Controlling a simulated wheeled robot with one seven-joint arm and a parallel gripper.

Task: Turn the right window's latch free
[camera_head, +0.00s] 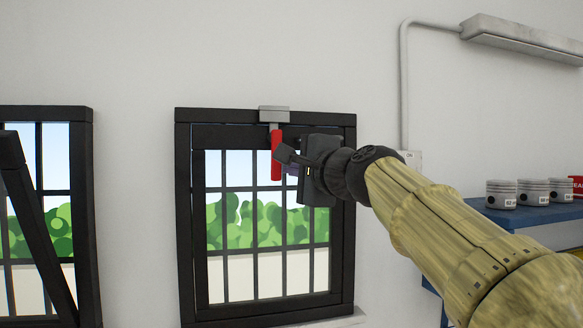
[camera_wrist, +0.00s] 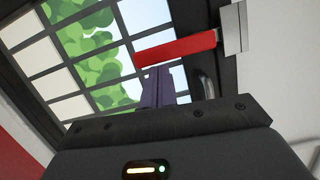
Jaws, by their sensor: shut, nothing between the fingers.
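The right window (camera_head: 267,210) has a black frame with dark bars and is closed as far as I can see. Its latch has a red handle (camera_head: 276,155) that hangs straight down from a grey mount (camera_head: 273,114) on the top frame. The red handle also shows in the wrist view (camera_wrist: 175,47), with the grey mount (camera_wrist: 232,28) at its right end. My gripper (camera_head: 285,158) is just right of the handle, in front of the window. In the wrist view my fingers (camera_wrist: 157,88) are together and empty, close beside the handle. I cannot tell whether they touch it.
The left window (camera_head: 82,220) has a black frame, with a dark slanted bar (camera_head: 40,240) across it. A blue shelf (camera_head: 520,217) with several pistons (camera_head: 533,192) stands at the right. A wall lamp (camera_head: 520,38) and conduit (camera_head: 403,90) are above.

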